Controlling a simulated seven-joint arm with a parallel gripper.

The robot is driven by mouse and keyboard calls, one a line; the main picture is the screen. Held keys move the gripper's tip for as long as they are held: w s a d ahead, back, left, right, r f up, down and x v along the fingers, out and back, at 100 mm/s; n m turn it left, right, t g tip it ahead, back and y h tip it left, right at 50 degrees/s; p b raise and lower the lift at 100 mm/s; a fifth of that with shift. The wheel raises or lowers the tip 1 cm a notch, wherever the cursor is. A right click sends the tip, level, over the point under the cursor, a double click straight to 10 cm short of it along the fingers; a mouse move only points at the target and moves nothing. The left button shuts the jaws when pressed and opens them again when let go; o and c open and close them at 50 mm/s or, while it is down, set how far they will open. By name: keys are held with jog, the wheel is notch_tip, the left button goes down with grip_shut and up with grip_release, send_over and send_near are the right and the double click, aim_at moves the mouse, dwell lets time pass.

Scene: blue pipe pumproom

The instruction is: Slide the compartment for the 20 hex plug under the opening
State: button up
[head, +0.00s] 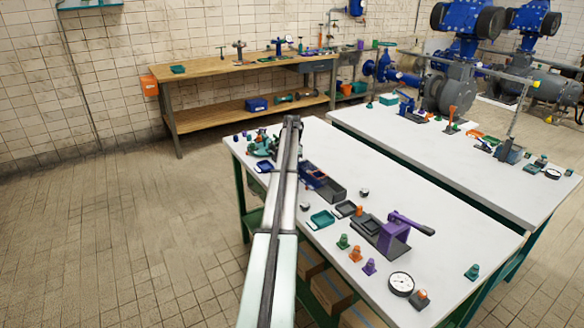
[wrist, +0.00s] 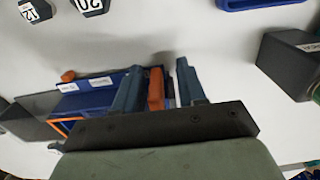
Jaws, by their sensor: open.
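My gripper (wrist: 158,67) is open in the wrist view, its two blue-grey fingers on either side of an upright orange tab (wrist: 155,88). I cannot tell whether they touch it. Left of the fingers is a blue slider (wrist: 92,98) with white labels, by a dark grey housing (wrist: 36,128). Part of an orange edge (wrist: 66,124) shows there; the opening cannot be made out. The dark housing (head: 330,193) with blue parts also shows right of my arm in the head view. The hex plug marked 20 (wrist: 88,4) lies at the wrist view's top edge.
A plug marked 12 (wrist: 36,10) lies beside the 20 plug. A dark block (wrist: 288,65) stands at the right in the wrist view, below a blue tray rim (wrist: 262,3). A purple-levered press (head: 385,235) and a teal tray (head: 322,219) stand nearer on the white table.

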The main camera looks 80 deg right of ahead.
jog(key=shift+r, duration=0.15)
notch_tip(320, 180, up, 14)
jog(key=shift+f, duration=0.2)
dwell(0.7)
